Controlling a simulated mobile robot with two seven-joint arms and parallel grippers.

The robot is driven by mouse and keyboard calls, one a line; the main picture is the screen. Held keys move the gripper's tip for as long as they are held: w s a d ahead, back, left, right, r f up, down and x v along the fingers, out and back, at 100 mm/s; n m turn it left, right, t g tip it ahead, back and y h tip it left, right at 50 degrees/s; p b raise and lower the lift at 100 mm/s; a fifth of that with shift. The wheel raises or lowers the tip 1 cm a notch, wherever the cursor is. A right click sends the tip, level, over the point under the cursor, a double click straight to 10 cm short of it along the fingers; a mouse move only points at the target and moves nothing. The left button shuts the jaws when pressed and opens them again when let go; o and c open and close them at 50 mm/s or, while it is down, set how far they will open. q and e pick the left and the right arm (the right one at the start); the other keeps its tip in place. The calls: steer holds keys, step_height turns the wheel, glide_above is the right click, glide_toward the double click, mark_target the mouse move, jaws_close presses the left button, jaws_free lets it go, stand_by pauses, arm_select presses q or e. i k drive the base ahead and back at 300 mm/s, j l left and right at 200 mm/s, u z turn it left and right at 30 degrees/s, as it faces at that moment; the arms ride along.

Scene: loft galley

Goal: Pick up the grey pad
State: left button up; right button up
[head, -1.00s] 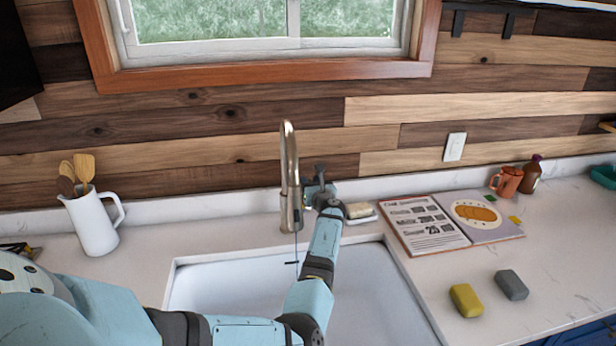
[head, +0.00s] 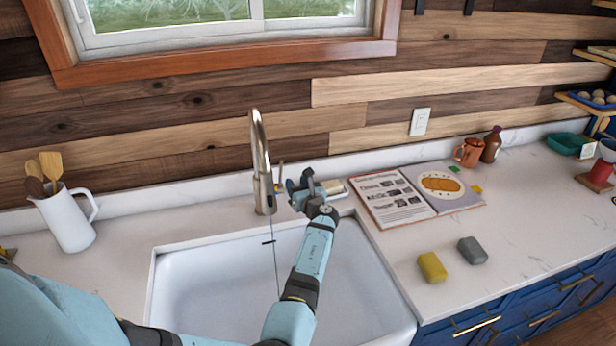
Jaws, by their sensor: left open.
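The grey pad (head: 472,250) lies on the white counter to the right of the sink, next to a yellow pad (head: 431,267). A small gap separates the two pads. My left gripper (head: 299,183) is open above the back edge of the sink, just right of the faucet. It is well to the left of the grey pad and farther back. I see nothing held between its fingers. My right gripper is not in view.
The faucet (head: 261,165) stands close beside my left gripper. The counter right of the grey pad is clear.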

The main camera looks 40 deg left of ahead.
mark_target(475, 254)
steer(key=k+l, duration=0.1)
steer(key=l, duration=0.25)
steer(key=k+l, duration=0.15)
steer(key=l, duration=0.15)
steer(key=k+l, duration=0.1)
steer(key=l, duration=0.25)
steer(key=k+l, duration=0.1)
steer(key=l, duration=0.25)
